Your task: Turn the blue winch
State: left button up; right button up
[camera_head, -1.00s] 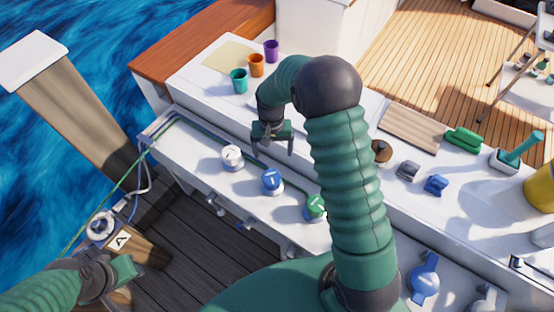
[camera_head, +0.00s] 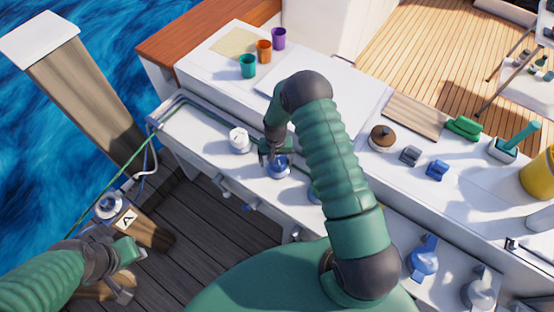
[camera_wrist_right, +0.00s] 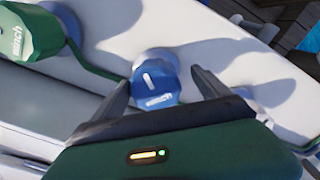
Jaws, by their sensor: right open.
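The blue winch (camera_head: 279,168) stands on the white side deck between a white winch (camera_head: 239,140) and a green winch (camera_head: 315,192), which my right arm partly hides. My right gripper (camera_head: 272,155) is just above the blue winch. In the right wrist view, the blue winch (camera_wrist_right: 156,78) with its white mark sits between the two spread fingers of the gripper (camera_wrist_right: 162,88), with gaps on both sides. The green winch (camera_wrist_right: 28,32) shows at the upper left there. My left gripper (camera_head: 130,262) is at the lower left, away from the winches; its jaws are unclear.
A post with a line and a cleat (camera_head: 108,205) stands at the left over dark planks. Three cups, teal (camera_head: 248,66), orange (camera_head: 264,51) and purple (camera_head: 278,38), stand on the cabin top. Blue and grey handles and a green brush lie at the right.

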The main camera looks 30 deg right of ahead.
jog(key=shift+a, duration=0.1)
jog(key=shift+c, duration=1.1)
jog(key=shift+s+d+f, duration=0.1)
jog(key=shift+d+f, duration=0.1)
jog(key=shift+d, duration=0.7)
jog(key=c, duration=1)
jog(key=shift+a, duration=0.1)
jog(key=shift+c, duration=0.8)
jog(key=shift+a, duration=0.3)
pick_arm(q)
jog(key=shift+d, duration=0.45)
pick_arm(e)
jog(key=shift+d, duration=0.15)
jog(key=shift+m, duration=0.3)
